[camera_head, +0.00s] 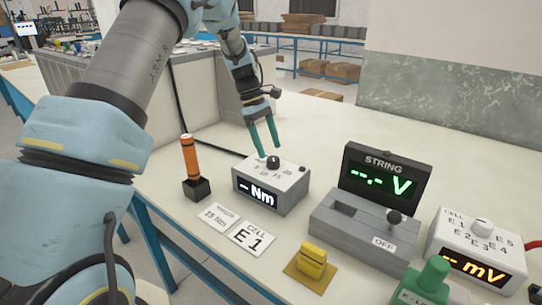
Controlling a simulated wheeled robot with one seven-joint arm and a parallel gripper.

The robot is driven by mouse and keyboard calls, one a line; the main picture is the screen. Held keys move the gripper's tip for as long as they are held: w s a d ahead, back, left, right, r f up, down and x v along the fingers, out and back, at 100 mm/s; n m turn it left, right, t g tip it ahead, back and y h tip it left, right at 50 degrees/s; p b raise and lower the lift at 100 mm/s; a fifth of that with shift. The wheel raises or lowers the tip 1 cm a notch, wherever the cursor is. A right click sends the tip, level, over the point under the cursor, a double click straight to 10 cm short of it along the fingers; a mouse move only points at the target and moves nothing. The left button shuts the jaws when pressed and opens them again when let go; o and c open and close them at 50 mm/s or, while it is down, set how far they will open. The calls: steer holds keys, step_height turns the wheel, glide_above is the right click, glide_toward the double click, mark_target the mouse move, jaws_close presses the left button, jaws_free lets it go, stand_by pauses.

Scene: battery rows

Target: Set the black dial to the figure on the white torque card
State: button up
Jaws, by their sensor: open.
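The black dial (273,162) sits on top of a grey and white box (290,202) whose front display reads "- Nm". Figures 5, 10, 15 and 20 are printed on the top around the dial. Which figure the dial points to is too small to tell. The white torque card (216,217) lies on the table in front of the box and appears to read 15 Nm. My gripper (266,151) is open, pointing down with its two teal fingers just above and behind the dial. Whether a finger touches the dial cannot be told.
A STRING display unit (385,178), a yellow block (311,263), a green piece (432,276) and an mV box (478,246) stand to the right.

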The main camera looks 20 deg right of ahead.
steer(key=b+v, duration=0.1)
steer(key=v, duration=0.6)
steer(key=shift+w+a+r, duration=0.1)
steer(key=shift+a, duration=0.05)
steer(key=s+a+f+m+t+y, duration=0.1)
steer(key=s+a+m+t, duration=0.15)
steer(key=a, duration=1.05)
steer(key=s+a+f+m+t, duration=0.15)
steer(key=s+a, duration=0.25)
steer(key=a, duration=1)
steer(key=s+a+f+m+t+y, duration=0.1)
steer(key=s+a+m, duration=0.2)
steer(key=s+a, duration=0.4)
steer(key=shift+s+f, duration=0.35)
steer(key=shift+s, duration=0.5)
